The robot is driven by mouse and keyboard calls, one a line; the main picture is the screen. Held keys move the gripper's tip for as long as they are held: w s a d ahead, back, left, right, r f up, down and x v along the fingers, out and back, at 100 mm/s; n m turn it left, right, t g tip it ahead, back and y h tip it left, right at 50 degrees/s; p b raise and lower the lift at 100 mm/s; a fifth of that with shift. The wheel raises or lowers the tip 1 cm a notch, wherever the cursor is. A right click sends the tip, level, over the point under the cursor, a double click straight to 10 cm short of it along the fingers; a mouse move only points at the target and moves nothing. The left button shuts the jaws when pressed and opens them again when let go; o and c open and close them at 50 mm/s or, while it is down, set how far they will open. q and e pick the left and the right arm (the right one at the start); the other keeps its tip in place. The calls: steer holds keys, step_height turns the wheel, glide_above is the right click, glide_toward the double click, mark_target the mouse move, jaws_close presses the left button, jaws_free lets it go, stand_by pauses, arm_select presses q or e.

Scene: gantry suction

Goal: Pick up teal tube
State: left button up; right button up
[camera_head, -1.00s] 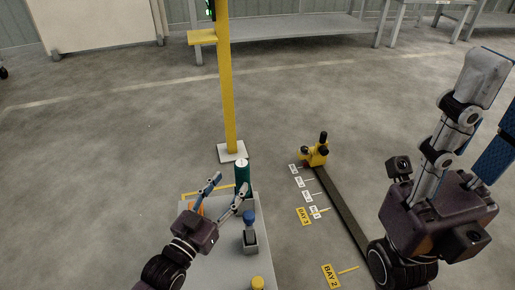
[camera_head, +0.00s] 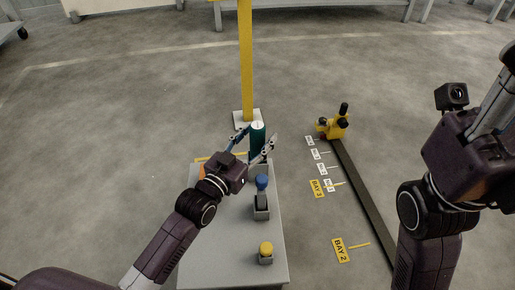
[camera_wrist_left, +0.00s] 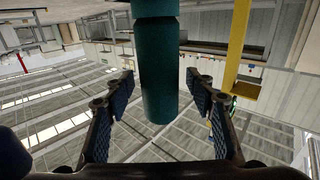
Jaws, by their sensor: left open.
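The teal tube (camera_head: 258,138) stands upright at the far end of the grey table, with a pale top. My left gripper (camera_head: 262,143) is open, with its fingers on either side of the tube in the head view. In the left wrist view the tube (camera_wrist_left: 158,70) hangs between the two open fingers (camera_wrist_left: 160,105), with a visible gap to each finger. My right gripper is out of the frame; only part of my right arm shows at the right.
On the grey table (camera_head: 235,265) stand a blue-capped item (camera_head: 262,184) and a yellow-capped item (camera_head: 266,250) in grey holders. A yellow post (camera_head: 246,60) rises behind the table. A dark rail with a yellow end unit (camera_head: 335,125) lies on the floor to the right.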

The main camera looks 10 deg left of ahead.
arm_select(q)
steer(key=shift+c, duration=0.2)
steer(key=c, duration=1.3)
steer(key=shift+r, duration=0.1)
jaws_close()
steer(key=shift+r, duration=0.1)
